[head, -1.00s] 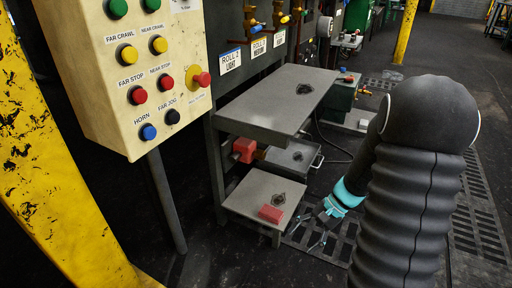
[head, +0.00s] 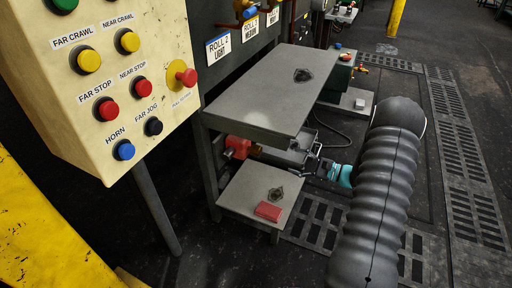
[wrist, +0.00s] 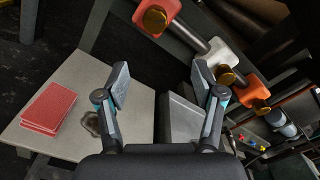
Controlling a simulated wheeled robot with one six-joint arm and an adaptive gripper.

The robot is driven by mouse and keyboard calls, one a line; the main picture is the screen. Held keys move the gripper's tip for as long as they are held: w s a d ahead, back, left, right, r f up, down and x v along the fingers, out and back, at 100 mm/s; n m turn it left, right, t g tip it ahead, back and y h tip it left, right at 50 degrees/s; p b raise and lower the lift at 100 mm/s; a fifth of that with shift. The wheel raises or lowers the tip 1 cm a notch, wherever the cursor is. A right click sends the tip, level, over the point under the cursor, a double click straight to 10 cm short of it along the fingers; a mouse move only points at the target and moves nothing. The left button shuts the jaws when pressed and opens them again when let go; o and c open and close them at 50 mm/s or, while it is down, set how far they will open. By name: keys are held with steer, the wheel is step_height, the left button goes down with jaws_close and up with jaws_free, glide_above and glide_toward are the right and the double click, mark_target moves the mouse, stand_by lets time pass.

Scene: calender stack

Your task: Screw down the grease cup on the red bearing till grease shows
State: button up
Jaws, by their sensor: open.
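A red bearing (head: 237,147) with a brass cup (head: 255,150) shows under the upper table in the head view. In the wrist view a red-orange bearing (wrist: 168,8) with a brass cup (wrist: 153,20) is at the top. Another orange-red bearing (wrist: 247,90) with a brass cup (wrist: 262,108) is at the right, and a white one (wrist: 221,52) lies between them. My gripper (wrist: 160,84) is open and empty, its fingers apart from all the cups. In the head view my gripper (head: 316,166) is low beside the table, to the right of the bearing.
The upper grey table (head: 265,95) overhangs the bearings. A button panel (head: 100,80) stands at left. Grated floor lies open at right.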

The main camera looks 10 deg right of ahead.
mark_target(257, 151)
steer(key=shift+n+g+y, duration=0.3)
steer(key=shift+g+y, duration=0.1)
steer(key=x, duration=1.5)
steer(key=shift+s+a+r, duration=0.15)
steer(key=shift+s+a, duration=0.05)
steer(key=shift+a, duration=0.15)
